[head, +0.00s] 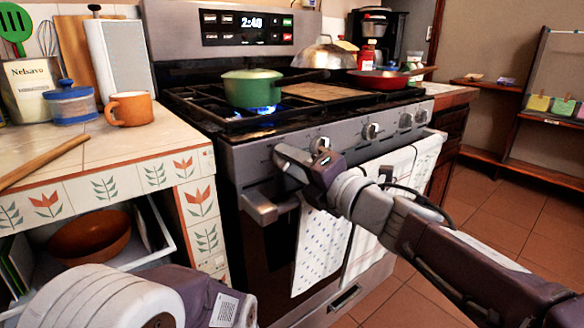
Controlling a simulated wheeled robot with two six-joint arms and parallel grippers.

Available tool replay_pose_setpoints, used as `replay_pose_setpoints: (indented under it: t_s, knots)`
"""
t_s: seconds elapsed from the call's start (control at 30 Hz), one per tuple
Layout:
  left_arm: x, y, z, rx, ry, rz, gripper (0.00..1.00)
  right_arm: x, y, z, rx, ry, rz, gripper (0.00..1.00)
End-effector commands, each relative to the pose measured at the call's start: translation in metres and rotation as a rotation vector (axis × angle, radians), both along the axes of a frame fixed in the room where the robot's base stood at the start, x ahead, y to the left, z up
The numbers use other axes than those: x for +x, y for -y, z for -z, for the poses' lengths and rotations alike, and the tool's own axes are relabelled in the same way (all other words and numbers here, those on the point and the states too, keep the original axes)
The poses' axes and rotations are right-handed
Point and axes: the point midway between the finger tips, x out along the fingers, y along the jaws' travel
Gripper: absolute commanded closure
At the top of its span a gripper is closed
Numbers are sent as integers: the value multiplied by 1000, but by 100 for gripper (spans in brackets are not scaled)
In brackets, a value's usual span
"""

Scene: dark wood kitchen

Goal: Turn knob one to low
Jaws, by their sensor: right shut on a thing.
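The stove (245,150) has a row of knobs along its front panel. My right gripper (284,158) reaches the left end of this panel and is shut on the leftmost knob, which the gripper hides. The setting of that knob cannot be read. The adjacent knob (320,143) shows just right of the gripper, with another knob (371,131) farther right. A blue flame (262,109) burns under the green pot (252,88) on the front left burner. My left arm shows at the bottom left, but its gripper is out of view.
The oven handle (262,207) and hanging towels (320,245) lie just below my right arm. A red pan (378,79) sits on the right burners. An orange mug (130,108) and a rolling pin (45,160) are on the left counter. Floor is clear at right.

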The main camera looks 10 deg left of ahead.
Motion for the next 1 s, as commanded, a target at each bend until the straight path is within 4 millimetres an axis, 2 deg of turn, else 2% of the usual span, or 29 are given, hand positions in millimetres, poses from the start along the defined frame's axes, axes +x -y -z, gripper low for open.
replay_pose_setpoints:
  t_s: [0.3,0.8,0.83,0.9,1.0]
  knots:
    - [0,0,5,0,0,0,37,0,0,2,-62,74,0,99]
    - [0,0,6,0,0,0,37,0,0,2,-73,86,0,99]
    - [0,0,6,0,0,0,37,0,0,2,-73,86,0,53]
    - [0,0,6,0,0,0,37,0,0,2,-72,86,-1,37]
    - [0,0,6,0,0,0,37,0,0,2,-71,87,0,37]
